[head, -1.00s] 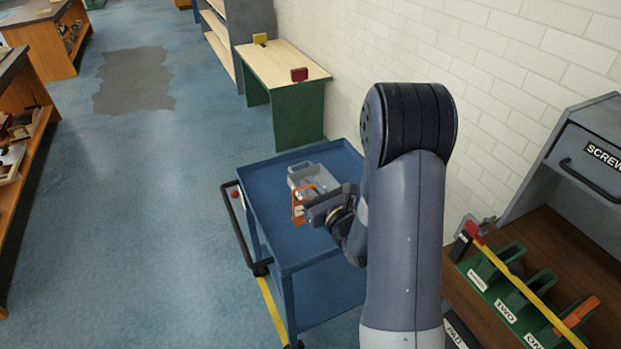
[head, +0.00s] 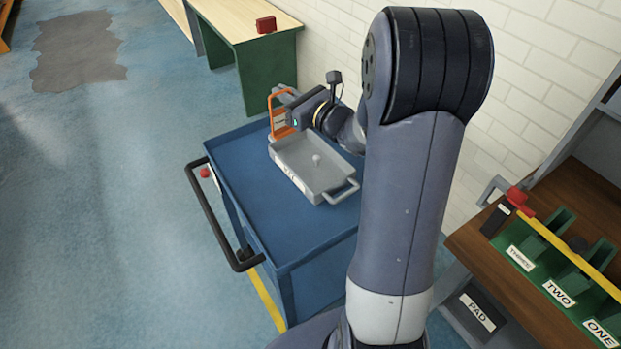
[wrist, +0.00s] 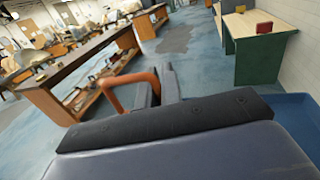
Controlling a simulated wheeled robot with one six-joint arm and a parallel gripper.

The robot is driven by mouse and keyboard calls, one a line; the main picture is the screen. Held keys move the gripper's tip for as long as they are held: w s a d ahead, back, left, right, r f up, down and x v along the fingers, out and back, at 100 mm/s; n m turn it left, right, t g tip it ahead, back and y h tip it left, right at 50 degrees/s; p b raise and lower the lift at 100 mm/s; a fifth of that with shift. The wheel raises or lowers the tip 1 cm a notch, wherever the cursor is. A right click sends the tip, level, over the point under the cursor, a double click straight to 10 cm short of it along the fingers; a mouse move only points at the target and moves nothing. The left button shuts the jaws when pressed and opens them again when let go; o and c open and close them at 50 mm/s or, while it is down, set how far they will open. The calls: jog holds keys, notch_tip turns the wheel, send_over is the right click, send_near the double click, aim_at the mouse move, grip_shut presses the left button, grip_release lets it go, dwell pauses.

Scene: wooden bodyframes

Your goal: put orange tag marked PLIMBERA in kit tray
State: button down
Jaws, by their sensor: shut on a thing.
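The orange tag (head: 279,114) is an orange frame with a small pale label too small to read. My gripper (head: 288,115) is shut on it and holds it upright at the far end of the grey kit tray. In the wrist view part of the orange tag (wrist: 131,88) shows beyond my gripper's dark body. The kit tray (head: 328,186) is a shallow grey box with a handle, lying on the blue cart. A small pale round thing (head: 316,158) is in it. Whether the tag touches the tray cannot be told.
The blue cart's top (head: 243,188) is bare left of and in front of the tray. A green bench (head: 268,70) with a red block (head: 266,24) stands behind. Labelled green bins (head: 560,290) are at right, by a white brick wall.

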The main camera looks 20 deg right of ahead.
jog(key=s+d+f+b, duration=0.2)
jog(key=d+b, duration=0.3)
jog(key=b, duration=0.8)
jog(key=s+d+f+b, duration=0.15)
jog(key=d+b, duration=0.45)
jog(key=b, duration=0.7)
jog(key=w+f+b, duration=0.1)
jog(key=f, duration=0.3)
jog(key=w+a+f+b, duration=0.1)
jog(key=f+b, duration=0.1)
jog(key=f, duration=0.3)
jog(key=w+a+f+b, duration=0.1)
jog(key=w+f+b, duration=0.1)
jog(key=f, duration=0.3)
jog(key=shift+f, duration=0.1)
jog(key=shift+f+b, duration=0.45)
jog(key=shift+f, duration=0.15)
jog(key=shift+r, duration=0.1)
jog(key=shift+f, duration=0.2)
